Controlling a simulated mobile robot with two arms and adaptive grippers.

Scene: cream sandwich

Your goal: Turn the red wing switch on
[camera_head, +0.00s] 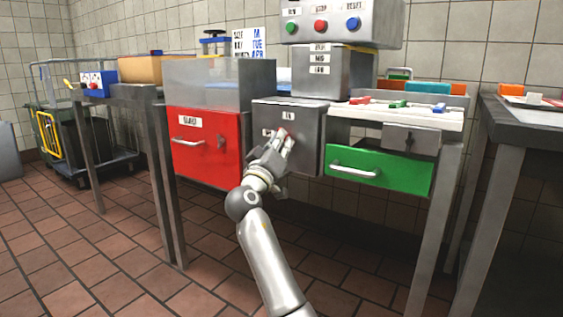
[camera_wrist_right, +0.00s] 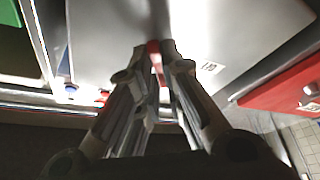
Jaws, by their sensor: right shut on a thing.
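The red wing switch (camera_wrist_right: 154,50) is on the front of a grey box (camera_head: 306,160) in the middle of the bench. In the wrist view it shows as a red strip between my fingertips. In the head view my right gripper (camera_head: 284,137) is at the box front, and only a bit of red shows at its fingertips. My right gripper (camera_wrist_right: 155,55) is shut on the switch, one finger on each side. The fingers hide most of the switch, so its angle is hard to tell. My left gripper is not in view.
A red panel (camera_head: 205,160) labelled GUARD, with a handle, is left of the grey box. A green drawer (camera_head: 385,174) with a white handle is at its right. A control box (camera_head: 345,35) with green, red and blue buttons is above. The tiled floor in front is clear.

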